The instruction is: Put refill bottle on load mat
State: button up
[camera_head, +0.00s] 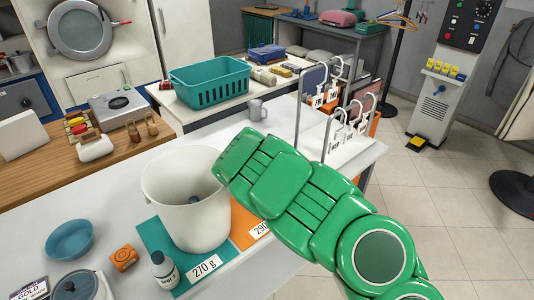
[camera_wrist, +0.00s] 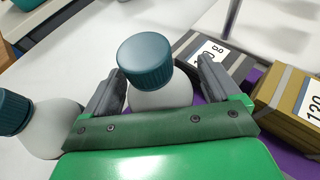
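In the wrist view, a white bottle with a ribbed teal cap (camera_wrist: 145,62) stands between the two grey fingers of my gripper (camera_wrist: 160,85). The fingers are apart, with a gap showing at the bottle's right side. A second bottle with a teal cap (camera_wrist: 12,112) stands to the left, outside the fingers. In the head view, my green arm hides the gripper and these bottles. I cannot tell which mat is the load mat.
A large white pot (camera_head: 180,215) stands on the teal mat, beside an orange mat (camera_head: 243,233). A grey block (camera_wrist: 195,48) and a tan block (camera_wrist: 285,100) lie near a purple surface (camera_wrist: 207,92) right of the bottle. A blue bowl (camera_head: 69,240) and mug (camera_head: 257,110) share the table.

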jog(key=shift+r, duration=0.2)
jog(key=shift+s+r, duration=0.3)
jog(key=shift+s, duration=0.25)
jog(key=shift+v, duration=0.9)
notch_tip(320, 180, up, 5)
jog(key=shift+r, duration=0.9)
jog(key=shift+o, duration=0.2)
